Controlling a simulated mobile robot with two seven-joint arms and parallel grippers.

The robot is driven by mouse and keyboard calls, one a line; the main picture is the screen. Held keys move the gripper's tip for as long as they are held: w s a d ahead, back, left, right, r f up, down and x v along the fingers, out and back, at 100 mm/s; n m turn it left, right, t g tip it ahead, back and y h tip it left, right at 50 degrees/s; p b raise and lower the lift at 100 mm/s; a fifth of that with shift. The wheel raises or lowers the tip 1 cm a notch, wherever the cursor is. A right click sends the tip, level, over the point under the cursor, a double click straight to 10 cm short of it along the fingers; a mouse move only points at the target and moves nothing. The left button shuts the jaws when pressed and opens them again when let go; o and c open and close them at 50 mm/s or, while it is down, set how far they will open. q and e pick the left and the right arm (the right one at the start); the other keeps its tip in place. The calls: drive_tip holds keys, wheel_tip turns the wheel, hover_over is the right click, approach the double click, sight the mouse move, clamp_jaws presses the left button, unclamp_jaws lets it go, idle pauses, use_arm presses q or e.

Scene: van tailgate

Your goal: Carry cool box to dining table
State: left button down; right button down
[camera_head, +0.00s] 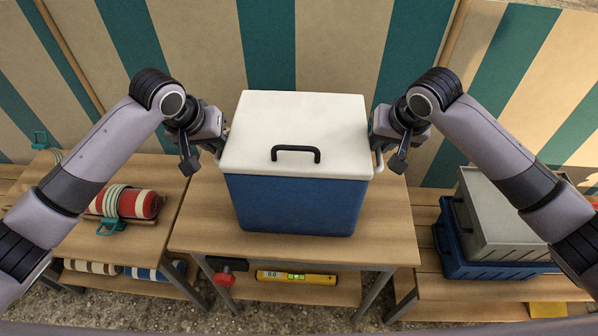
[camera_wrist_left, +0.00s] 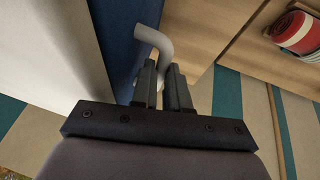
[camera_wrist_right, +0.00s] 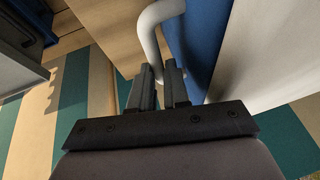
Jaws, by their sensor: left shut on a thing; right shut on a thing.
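The cool box (camera_head: 296,205) has a blue body and a white lid with a black handle on top. It is upright at the middle of the head view, over the wooden table (camera_head: 395,240); whether its base touches the top I cannot tell. My left gripper (camera_head: 222,140) is at its left side, shut on a pale side handle (camera_wrist_left: 155,42). My right gripper (camera_head: 376,142) is at its right side, shut on the other pale side handle (camera_wrist_right: 152,28). Blue side walls show close to the jaws in both wrist views.
Left, a wooden bench bears a red-and-cream roll (camera_head: 138,204). Right, a low bench bears a grey crate (camera_head: 500,215) and a blue crate (camera_head: 452,262). A yellow level (camera_head: 300,277) lies on the shelf below the table. A striped fabric wall (camera_head: 330,45) stands behind.

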use_arm(q)
drive_tip(key=shift+w+r, duration=0.1)
drive_tip(key=shift+r, duration=0.1)
use_arm(e)
drive_tip(key=shift+w+d+r, duration=0.1)
drive_tip(key=shift+w+r, duration=0.05)
drive_tip(key=shift+r, duration=0.1)
use_arm(q)
drive_tip(key=shift+r, duration=0.1)
use_arm(e)
drive_tip(key=shift+r, duration=0.1)
